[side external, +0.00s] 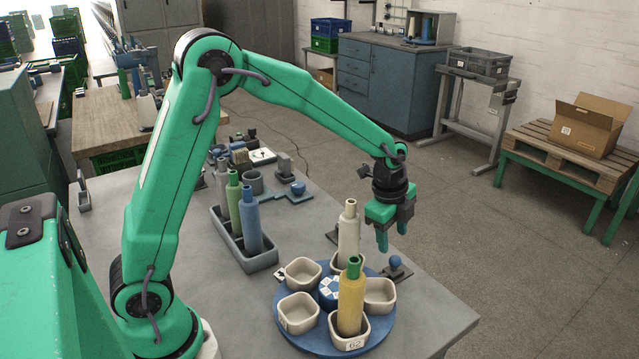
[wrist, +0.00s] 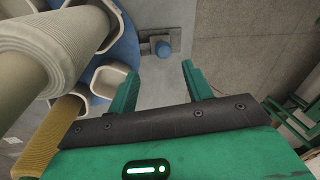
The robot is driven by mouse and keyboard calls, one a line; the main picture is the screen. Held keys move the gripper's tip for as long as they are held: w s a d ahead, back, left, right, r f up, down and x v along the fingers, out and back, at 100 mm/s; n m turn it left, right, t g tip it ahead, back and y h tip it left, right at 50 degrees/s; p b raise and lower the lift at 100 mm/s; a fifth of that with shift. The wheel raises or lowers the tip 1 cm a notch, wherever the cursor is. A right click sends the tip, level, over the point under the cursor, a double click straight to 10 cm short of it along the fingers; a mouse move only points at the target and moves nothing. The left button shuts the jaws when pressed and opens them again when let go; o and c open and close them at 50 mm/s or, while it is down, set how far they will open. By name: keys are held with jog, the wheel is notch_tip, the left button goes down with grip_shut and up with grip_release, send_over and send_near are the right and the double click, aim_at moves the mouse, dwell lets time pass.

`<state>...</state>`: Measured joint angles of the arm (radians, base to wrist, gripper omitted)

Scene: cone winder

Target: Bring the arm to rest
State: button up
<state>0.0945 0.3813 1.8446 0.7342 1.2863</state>
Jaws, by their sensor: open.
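My gripper (side external: 393,230) is open and empty, pointing down over the right side of the table (side external: 430,309). In the wrist view its two green fingers (wrist: 160,86) stand apart with nothing between them. It hangs just right of a white cone (side external: 349,228) that stands in a cup on the blue round carousel (side external: 286,336). A yellow cone with a green top (side external: 351,300) stands in the front cup. The other cups that show look empty. In the wrist view the white cone (wrist: 50,50) is close on the left, and the yellow cone (wrist: 52,135) is below it.
A grey tray (side external: 262,263) left of the carousel holds several upright cones. A small fixture with a blue knob (side external: 396,263) sits beside the carousel, below my gripper. Small fixtures stand toward the table's back. Open floor (side external: 480,225) lies beyond the table's right edge.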

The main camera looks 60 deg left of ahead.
jog(key=s+a+r+n+t, duration=0.35)
jog(key=s+r+n, duration=0.45)
jog(key=s+r, duration=0.4)
jog(key=s+a+r+n, duration=0.1)
jog(key=s+n, duration=0.6)
jog(key=s, duration=0.6)
jog(key=shift+r+n, duration=0.3)
jog(key=shift+n, duration=0.1)
